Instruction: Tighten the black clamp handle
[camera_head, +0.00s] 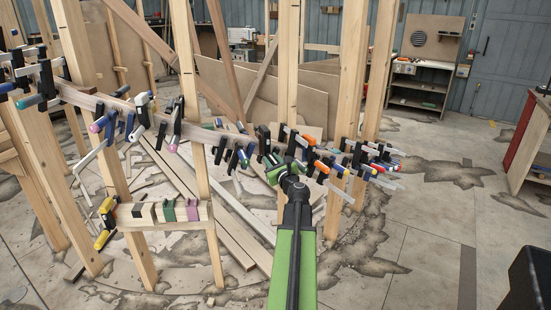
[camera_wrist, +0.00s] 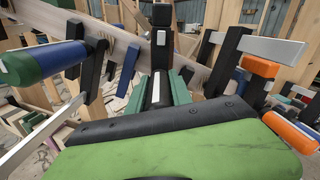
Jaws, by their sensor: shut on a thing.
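My gripper (camera_wrist: 159,92) shows its two green fingers in the middle of the wrist view, closed around a dark upright handle. This black clamp handle (camera_wrist: 157,88) stands between the fingers, below a black clamp body (camera_wrist: 161,40) with a pale label. The clamp sits on the curved wooden stringer (camera_wrist: 118,42). In the head view my gripper (camera_head: 272,164) is at the right part of the row of clamps, at the end of my green arm. The handle is largely hidden there by my gripper and nearby clamps.
A blue-and-green clamp handle (camera_wrist: 45,62) is close on the left, and an orange one (camera_wrist: 290,130) on the right. Several clamps crowd the stringer (camera_head: 110,102). Wooden posts (camera_head: 352,70) stand around it. Floor at right is open.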

